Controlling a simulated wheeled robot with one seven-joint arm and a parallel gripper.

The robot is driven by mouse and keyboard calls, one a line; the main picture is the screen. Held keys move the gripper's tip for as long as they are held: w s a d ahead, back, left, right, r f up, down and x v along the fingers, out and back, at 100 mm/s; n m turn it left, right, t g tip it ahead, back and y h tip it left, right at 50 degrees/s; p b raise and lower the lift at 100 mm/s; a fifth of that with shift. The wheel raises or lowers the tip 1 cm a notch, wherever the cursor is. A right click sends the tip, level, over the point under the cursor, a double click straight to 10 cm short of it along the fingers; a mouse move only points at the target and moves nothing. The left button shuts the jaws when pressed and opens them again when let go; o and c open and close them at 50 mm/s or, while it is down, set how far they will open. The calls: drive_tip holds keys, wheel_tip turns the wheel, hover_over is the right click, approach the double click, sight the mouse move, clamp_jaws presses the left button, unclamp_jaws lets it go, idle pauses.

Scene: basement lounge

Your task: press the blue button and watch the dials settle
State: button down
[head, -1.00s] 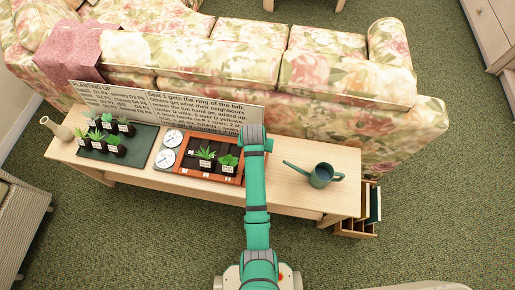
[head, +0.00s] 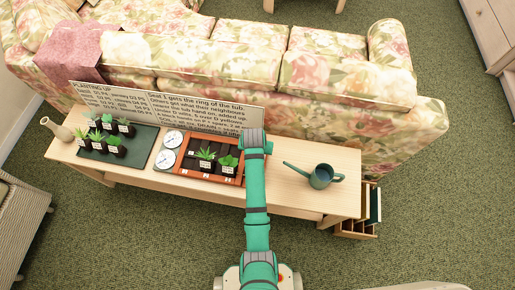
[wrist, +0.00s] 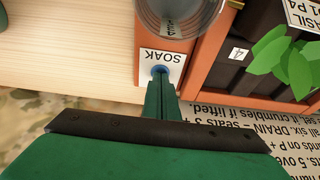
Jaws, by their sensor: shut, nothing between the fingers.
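The blue button (wrist: 160,70) sits by a white SOAK label (wrist: 162,62) on an orange-brown panel in the wrist view. My gripper (wrist: 161,84) is shut and empty, with its fingertips at the button, partly covering it. I cannot tell whether they touch it or whether it is pushed in. In the head view my arm hides the button. Two white dials, an upper one (head: 173,138) and a lower one (head: 165,159), are at the left of the tub (head: 205,176); their needles are too small to read. Two potted plants stand in the tub.
A lettered board (head: 170,105) stands along the table's back. A green tray (head: 132,158) of several potted plants and a vase (head: 56,128) are at left. A watering can (head: 319,176) is at right on the wooden table (head: 300,200). A floral sofa (head: 240,60) stands behind.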

drive_tip(key=v, duration=0.3)
drive_tip(key=shift+w+d+r, duration=0.15)
drive_tip(key=shift+w+r, duration=0.15)
drive_tip(key=shift+r, duration=0.15)
drive_tip(key=v, duration=1)
drive_tip(key=shift+w, duration=0.2)
drive_tip(key=shift+w+r, duration=0.1)
drive_tip(key=shift+w, duration=0.05)
